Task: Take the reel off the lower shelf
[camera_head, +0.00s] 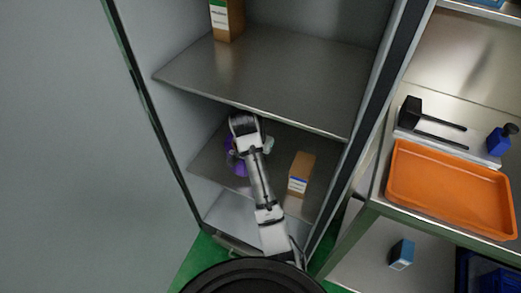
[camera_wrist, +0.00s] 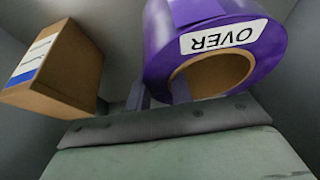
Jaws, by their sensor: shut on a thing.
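The reel is a purple roll with a brown core and a white label reading OVER, upside down in the wrist view (camera_wrist: 213,62). In the head view only bits of the purple reel (camera_head: 239,168) show past my arm, over the lower shelf (camera_head: 213,163). My gripper (camera_wrist: 160,94) reaches into the cabinet below the upper shelf and is shut on the reel's near edge. My wrist hides most of the reel and the fingers in the head view. I cannot tell whether the reel still touches the shelf.
A brown box (camera_head: 301,172) stands on the lower shelf right of my arm; it looms at left in the wrist view (camera_wrist: 58,72). The upper shelf (camera_head: 270,75) hangs over my arm and bears another box (camera_head: 227,20). An orange tray (camera_head: 450,188) lies on the bench at right.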

